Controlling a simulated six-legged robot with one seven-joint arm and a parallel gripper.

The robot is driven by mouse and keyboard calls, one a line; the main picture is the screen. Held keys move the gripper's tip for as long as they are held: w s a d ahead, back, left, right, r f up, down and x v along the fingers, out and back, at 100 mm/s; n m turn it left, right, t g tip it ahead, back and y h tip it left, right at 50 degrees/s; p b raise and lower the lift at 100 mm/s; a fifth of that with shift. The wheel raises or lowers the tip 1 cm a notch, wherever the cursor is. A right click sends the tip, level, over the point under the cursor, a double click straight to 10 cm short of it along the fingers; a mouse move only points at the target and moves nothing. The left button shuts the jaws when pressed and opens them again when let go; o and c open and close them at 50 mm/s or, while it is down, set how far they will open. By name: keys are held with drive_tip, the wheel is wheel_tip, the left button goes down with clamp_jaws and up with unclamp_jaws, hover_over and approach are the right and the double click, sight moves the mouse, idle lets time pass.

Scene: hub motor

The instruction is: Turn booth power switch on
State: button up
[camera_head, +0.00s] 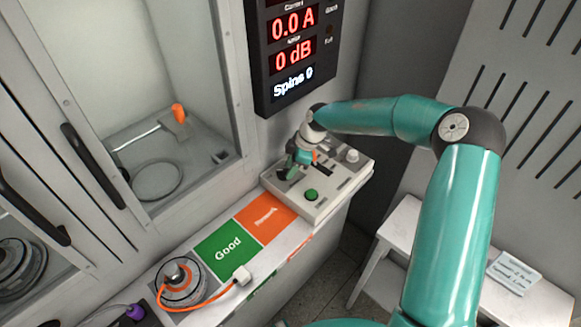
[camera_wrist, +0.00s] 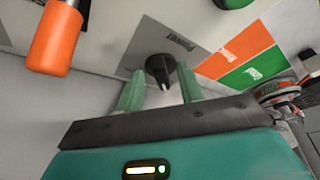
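The booth power switch is a black rotary knob (camera_wrist: 158,68) on a grey plate marked "Power" in the wrist view. A pale pointer on it faces down toward my gripper. My gripper (camera_wrist: 162,78) is open, with one green finger on each side of the knob and a gap visible between them. I cannot tell whether either finger touches it. In the head view my gripper (camera_head: 292,168) is low over the left part of the control box (camera_head: 325,207) and mostly hides the knob.
An orange handle (camera_wrist: 56,38) stands close to the left finger. A green button (camera_head: 311,195) sits on the control box. The display (camera_head: 293,50) above reads 0.0 A and 0 dB. A hub motor (camera_head: 181,283) with an orange cable lies beyond the green "Good" area (camera_head: 226,247).

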drive_tip(key=shift+a+f, duration=0.1)
drive_tip(key=shift+f, duration=0.2)
clamp_jaws()
